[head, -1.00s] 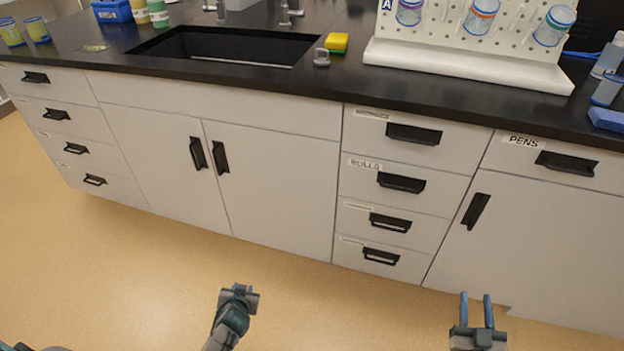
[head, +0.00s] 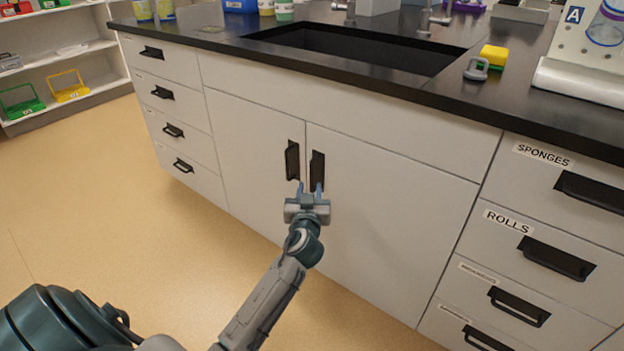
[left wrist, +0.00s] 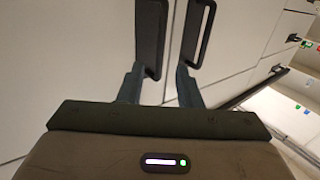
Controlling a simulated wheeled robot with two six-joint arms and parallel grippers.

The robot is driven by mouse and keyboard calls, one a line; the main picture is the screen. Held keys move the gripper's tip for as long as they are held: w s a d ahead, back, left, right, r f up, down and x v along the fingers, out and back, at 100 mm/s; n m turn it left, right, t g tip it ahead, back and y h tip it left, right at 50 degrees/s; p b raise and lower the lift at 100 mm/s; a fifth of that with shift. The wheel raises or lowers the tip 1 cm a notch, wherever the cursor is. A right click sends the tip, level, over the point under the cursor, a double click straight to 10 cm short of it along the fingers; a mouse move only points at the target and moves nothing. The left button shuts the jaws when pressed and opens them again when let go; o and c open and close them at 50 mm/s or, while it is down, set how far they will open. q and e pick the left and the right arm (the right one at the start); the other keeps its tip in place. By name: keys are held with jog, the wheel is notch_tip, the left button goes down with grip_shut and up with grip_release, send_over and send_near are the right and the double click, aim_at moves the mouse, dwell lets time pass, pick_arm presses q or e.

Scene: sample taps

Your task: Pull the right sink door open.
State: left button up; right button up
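The right sink door (head: 385,200) is shut, flush with the left sink door (head: 248,140). Its black upright handle (head: 316,170) stands beside the left door's handle (head: 292,160). My left gripper (head: 309,188) is open at the lower end of the two handles. In the head view its right finger overlaps the right handle's lower end, and its left finger is between the handles. In the left wrist view the gripper (left wrist: 158,85) has one black handle (left wrist: 150,38) ending between its parted fingers. The other handle (left wrist: 198,33) is by the right finger. Contact cannot be told. My right gripper is out of view.
The black counter (head: 480,105) with its sink (head: 350,48) overhangs the doors. Labelled drawers (head: 530,205) stand right of the doors, and more drawers (head: 170,100) stand left. Clear floor (head: 80,200) lies at the left. Shelves with bins (head: 60,75) are at the far left.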

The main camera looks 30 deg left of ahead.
aim_at(311, 176)
pick_arm(q)
jog(key=x, duration=0.5)
jog(key=shift+w+a, duration=0.2)
jog(key=shift+w, duration=0.1)
grip_shut()
